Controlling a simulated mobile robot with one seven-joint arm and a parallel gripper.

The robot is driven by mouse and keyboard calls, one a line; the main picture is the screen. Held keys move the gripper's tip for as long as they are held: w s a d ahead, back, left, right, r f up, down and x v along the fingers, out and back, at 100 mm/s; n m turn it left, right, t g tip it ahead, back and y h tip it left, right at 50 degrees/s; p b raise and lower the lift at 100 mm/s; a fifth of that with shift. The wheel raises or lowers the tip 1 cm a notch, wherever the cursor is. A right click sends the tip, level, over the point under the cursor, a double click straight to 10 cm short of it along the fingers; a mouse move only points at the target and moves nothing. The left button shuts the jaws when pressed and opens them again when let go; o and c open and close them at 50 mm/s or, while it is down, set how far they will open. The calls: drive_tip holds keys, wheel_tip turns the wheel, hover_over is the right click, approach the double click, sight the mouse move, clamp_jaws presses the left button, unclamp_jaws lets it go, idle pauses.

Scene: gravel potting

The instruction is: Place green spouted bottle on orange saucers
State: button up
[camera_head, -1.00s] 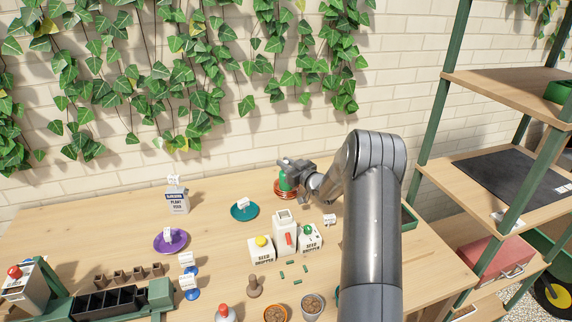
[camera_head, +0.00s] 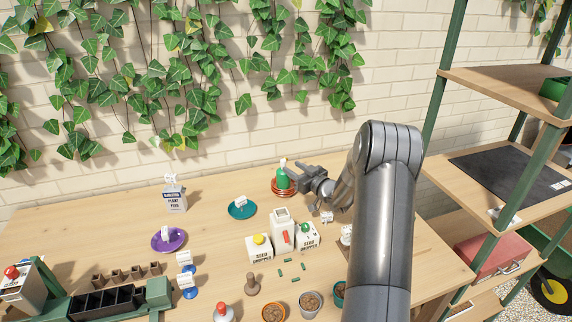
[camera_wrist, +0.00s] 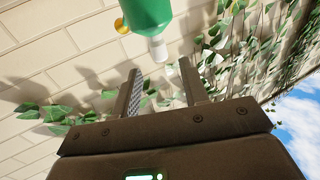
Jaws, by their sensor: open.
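The green spouted bottle (camera_head: 283,180) stands upright on the stack of orange saucers (camera_head: 285,192) at the back of the table, near the wall. Its green body and pale spout also show in the wrist view (camera_wrist: 148,14), beyond the fingertips. My gripper (camera_head: 292,176) is open and empty, just to the right of the bottle. In the wrist view, its two fingers (camera_wrist: 160,82) are apart with nothing between them. The saucers are not in the wrist view.
A teal saucer (camera_head: 242,214) lies left of the orange stack. White seed dropper boxes (camera_head: 259,249) and a white bottle (camera_head: 281,228) stand in front. A plant feed container (camera_head: 175,200) and purple saucer (camera_head: 160,246) are farther left. A shelf (camera_head: 500,170) stands on the right.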

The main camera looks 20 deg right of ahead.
drive_tip(key=v, duration=0.6)
drive_tip(key=s+a+r+m+g+h, duration=0.25)
drive_tip(key=s+r+h, duration=0.2)
drive_tip(key=r, duration=0.35)
drive_tip(key=s+a+r+m+g+h, duration=0.1)
drive_tip(key=s+a+r+g+h, duration=0.1)
drive_tip(key=s+a+r+h, duration=0.45)
drive_tip(key=s+a+g+y, duration=0.2)
drive_tip(key=s+a+g, duration=0.1)
drive_tip(key=s, duration=1.2)
drive_tip(key=s+a+r+m+g+y, duration=0.1)
drive_tip(key=s+a, duration=0.4)
drive_tip(key=s, duration=0.9)
drive_tip(key=shift+s+a+r+g+y, duration=0.2)
drive_tip(key=shift+s+a+g+y, duration=0.3)
drive_tip(key=shift+g, duration=0.75)
drive_tip(key=shift+w+d, duration=0.1)
drive_tip(key=shift+w, duration=0.05)
